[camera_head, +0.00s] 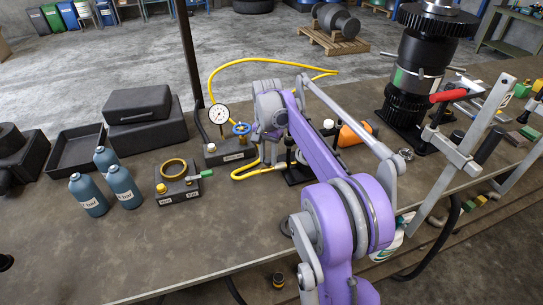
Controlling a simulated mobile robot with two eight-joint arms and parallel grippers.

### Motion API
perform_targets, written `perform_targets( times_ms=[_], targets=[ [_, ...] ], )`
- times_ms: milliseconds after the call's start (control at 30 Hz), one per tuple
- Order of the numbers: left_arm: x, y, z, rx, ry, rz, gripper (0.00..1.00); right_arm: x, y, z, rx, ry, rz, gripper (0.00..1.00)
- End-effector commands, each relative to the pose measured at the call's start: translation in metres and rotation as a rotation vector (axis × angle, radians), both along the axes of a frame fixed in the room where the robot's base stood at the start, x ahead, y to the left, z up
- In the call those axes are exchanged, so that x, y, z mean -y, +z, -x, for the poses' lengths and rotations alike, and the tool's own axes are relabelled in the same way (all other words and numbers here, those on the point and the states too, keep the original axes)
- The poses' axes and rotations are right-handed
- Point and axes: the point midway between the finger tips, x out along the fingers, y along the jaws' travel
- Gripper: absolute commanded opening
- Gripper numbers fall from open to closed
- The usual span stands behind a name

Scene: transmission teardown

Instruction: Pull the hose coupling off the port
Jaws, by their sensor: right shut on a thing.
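My right gripper (270,154) points down at the middle of the bench, just right of the gauge block (229,154). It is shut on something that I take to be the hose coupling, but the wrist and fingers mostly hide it. A yellow hose (248,61) arcs up behind my right arm, and a yellow length lies on the bench below the gripper. The block carries a round white gauge (219,113) and a blue handwheel (241,129). I cannot make out the port, or whether coupling and port touch. My left gripper is not in view.
Left of the block are a small fixture with a brass ring (173,168), several blue-grey bottles (123,185), a black tray (76,152) and black cases (147,121). A large black transmission (409,75) stands at the right back. The front left of the bench is clear.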

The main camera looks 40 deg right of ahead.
Motion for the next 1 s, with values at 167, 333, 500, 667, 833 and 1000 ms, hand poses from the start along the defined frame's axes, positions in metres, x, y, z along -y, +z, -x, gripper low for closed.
perform_targets(
  times_ms=[167,333,500,667,833,1000],
  targets=[
    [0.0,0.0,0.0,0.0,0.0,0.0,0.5,-0.003,0.0,-0.001,0.0,0.003,-0.006,0.61],
    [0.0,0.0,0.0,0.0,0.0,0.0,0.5,-0.002,0.0,0.0,0.0,0.002,-0.004,0.64],
    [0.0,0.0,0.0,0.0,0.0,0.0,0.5,-0.002,0.001,0.0,0.0,0.002,-0.004,0.64],
    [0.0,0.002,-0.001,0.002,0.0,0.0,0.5,-0.001,0.019,-0.001,0.0,0.002,-0.004,0.64],
    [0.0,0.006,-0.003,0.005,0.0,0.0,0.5,-0.002,0.054,-0.001,0.001,0.002,-0.004,0.64],
    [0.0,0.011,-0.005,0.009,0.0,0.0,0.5,-0.002,0.086,-0.001,0.001,0.003,-0.004,0.64]
  ],
)
